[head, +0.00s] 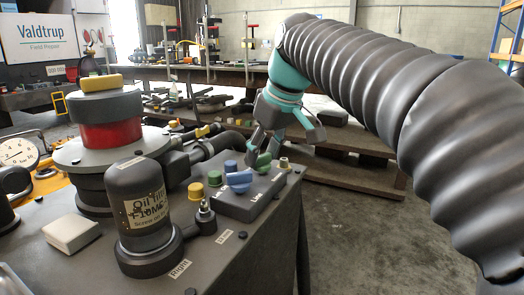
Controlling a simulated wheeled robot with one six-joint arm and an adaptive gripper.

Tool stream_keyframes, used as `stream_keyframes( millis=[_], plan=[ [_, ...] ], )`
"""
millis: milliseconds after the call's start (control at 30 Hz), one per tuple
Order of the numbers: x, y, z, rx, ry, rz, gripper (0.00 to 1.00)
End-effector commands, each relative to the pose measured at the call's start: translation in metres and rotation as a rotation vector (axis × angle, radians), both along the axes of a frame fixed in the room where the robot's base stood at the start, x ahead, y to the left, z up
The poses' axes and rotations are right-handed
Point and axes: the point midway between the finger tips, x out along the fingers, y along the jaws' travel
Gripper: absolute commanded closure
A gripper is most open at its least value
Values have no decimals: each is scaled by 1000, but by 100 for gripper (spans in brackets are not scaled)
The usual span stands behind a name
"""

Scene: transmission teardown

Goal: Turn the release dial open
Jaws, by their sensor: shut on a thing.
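A grey control box (240,206) sits at the right end of the bench top and carries coloured dials. A green dial (263,161) stands toward its back. My gripper (261,151) points down from above with its fingers around the green dial and is shut on it. The fingers partly hide the dial, and its turn angle is hard to tell. I cannot read which dial is labelled release.
A black canister (140,205) stands on the bench, left of the box. A small valve (204,216) and a yellow cap (195,192) lie between them. A red and grey drum (108,125) stands behind. A pale block (70,233) lies at left. The bench edge drops off at right.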

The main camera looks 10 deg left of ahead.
Motion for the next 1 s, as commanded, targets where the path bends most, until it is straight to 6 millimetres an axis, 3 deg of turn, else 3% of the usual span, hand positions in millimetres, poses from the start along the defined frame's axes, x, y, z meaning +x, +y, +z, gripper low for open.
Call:
stream_keyframes(
  millis=[500,533,600,1000],
  plan=[
    [0,-1,-1,-2,0,19,87],
    [0,-1,-1,-2,0,19,47],
    [0,-1,-1,-2,1,18,30],
    [0,-1,3,-1,-1,18,27]
  ],
)
